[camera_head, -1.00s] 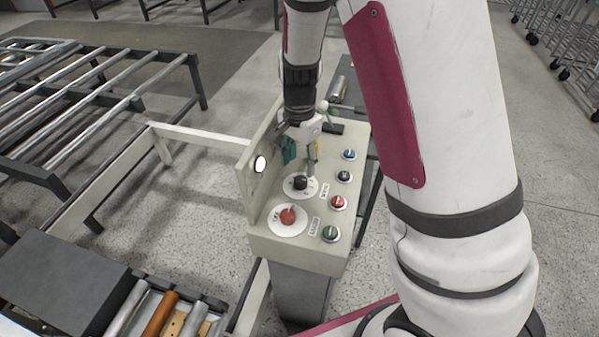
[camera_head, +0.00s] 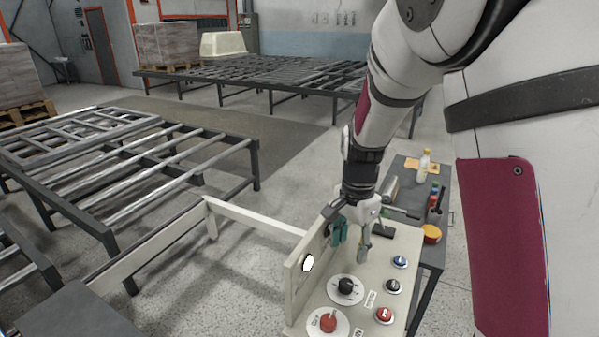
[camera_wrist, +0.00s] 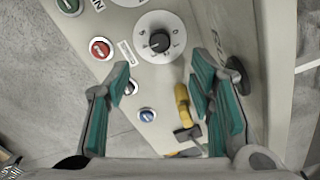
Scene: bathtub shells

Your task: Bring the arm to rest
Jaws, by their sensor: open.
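My gripper (camera_head: 350,241) hangs from my arm over the control box, fingers pointing down and apart, with nothing between them. In the wrist view, my gripper (camera_wrist: 161,80) has its green-padded fingers spread over the panel. The box (camera_head: 375,272) is cream, with an upright plate on its left side. A black rotary knob (camera_head: 346,286) on a white dial lies below my fingers in the picture, and it also shows in the wrist view (camera_wrist: 159,42). I see no contact between fingers and knob.
The panel also carries a red knob (camera_head: 328,321) and red (camera_head: 384,314), black (camera_head: 393,286) and blue (camera_head: 400,261) buttons. A dark side table (camera_head: 405,175) with a bottle (camera_head: 423,165) stands behind. Roller frames (camera_head: 150,165) stand left. Open floor lies between.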

